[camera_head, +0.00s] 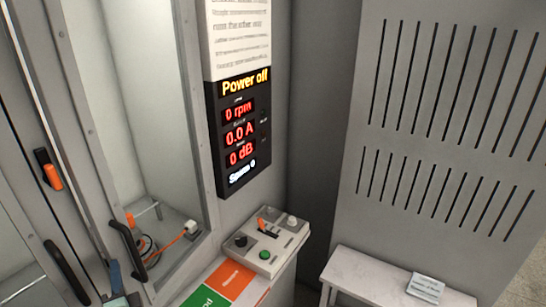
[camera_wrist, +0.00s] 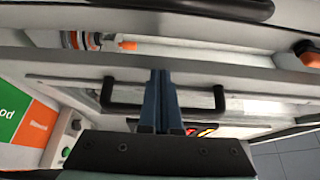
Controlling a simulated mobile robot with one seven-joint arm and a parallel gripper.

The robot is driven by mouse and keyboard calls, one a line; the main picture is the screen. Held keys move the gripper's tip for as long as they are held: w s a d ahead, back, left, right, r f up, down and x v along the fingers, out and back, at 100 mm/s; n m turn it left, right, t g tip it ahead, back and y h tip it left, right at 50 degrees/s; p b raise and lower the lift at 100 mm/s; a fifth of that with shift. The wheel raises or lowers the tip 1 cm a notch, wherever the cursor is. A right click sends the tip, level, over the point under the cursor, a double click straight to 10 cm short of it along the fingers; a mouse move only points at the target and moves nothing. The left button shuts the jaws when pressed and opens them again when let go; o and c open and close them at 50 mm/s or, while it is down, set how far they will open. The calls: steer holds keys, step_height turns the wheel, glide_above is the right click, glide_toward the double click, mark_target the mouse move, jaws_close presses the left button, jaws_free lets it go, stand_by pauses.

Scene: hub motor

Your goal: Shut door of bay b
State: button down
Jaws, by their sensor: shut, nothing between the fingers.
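A pale door (camera_head: 98,150) with a tall window stands at the left in the head view. No bay letter is legible, and I cannot tell if it stands ajar. Its black handle (camera_head: 128,249) is low on the door; in the wrist view this handle (camera_wrist: 122,105) spans the middle. My gripper (camera_wrist: 162,76) is shut and empty, its blue fingers overlapping the middle of the handle. I cannot tell if they touch it. In the head view my gripper (camera_head: 113,274) is at the bottom, just left of the handle.
Further left are an orange latch (camera_head: 48,170) and another black handle (camera_head: 66,272). Orange parts (camera_head: 143,215) show behind the window. A control box (camera_head: 265,243) juts out right of the door, below a display (camera_head: 239,135) reading "Power off". A white bench (camera_head: 365,279) stands at right.

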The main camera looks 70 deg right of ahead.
steer(key=shift+w+m+g+h+p, duration=0.2)
steer(key=shift+w+m+g+h, duration=0.1)
steer(key=shift+w, duration=0.6)
steer(key=shift+w+m+g+h+p, duration=0.2)
steer(key=shift+w+h, duration=0.1)
steer(key=shift+w, duration=0.6)
steer(key=p+v, duration=0.6)
steer(key=v, duration=0.6)
steer(key=shift+s+a, duration=0.3)
